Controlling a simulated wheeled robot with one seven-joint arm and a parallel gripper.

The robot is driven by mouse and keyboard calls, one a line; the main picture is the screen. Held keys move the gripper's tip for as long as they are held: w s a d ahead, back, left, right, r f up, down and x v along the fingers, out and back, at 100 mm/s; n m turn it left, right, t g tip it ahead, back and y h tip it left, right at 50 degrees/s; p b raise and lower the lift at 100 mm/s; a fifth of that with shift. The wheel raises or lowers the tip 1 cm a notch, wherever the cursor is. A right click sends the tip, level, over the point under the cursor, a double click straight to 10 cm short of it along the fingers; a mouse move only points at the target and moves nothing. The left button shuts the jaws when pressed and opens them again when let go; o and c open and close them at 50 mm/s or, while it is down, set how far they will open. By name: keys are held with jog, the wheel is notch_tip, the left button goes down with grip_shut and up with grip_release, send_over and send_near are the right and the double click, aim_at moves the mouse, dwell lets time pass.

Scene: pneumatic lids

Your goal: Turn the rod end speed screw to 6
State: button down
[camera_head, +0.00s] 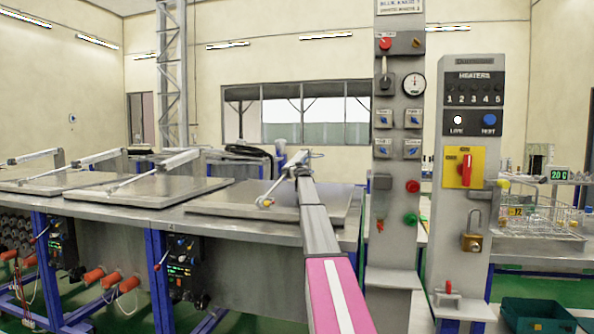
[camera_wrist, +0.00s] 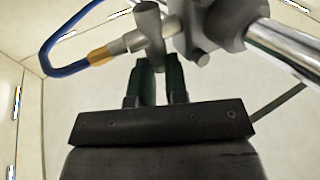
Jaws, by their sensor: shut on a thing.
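My arm reaches forward to the pneumatic cylinder of the right-hand lid (camera_head: 210,204) in the head view, and my gripper (camera_head: 297,166) is at the cylinder's upper end, small and partly hidden by the arm. In the wrist view my gripper (camera_wrist: 160,68) has its two dark fingers close together on a small grey part at the cylinder fitting. A grey fitting (camera_wrist: 148,27) with a brass-coloured collar (camera_wrist: 99,56) and a blue hose (camera_wrist: 50,45) stands just beyond the fingertips. The rod end speed screw cannot be told apart clearly, and no scale number is readable.
A control column (camera_head: 398,130) and a heater panel (camera_head: 474,150) stand right of my arm. More lidded tanks (camera_head: 125,193) extend left.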

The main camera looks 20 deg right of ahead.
dwell(0.3)
jog(key=c, duration=1.1)
grip_release()
jog(key=shift+s, duration=0.1)
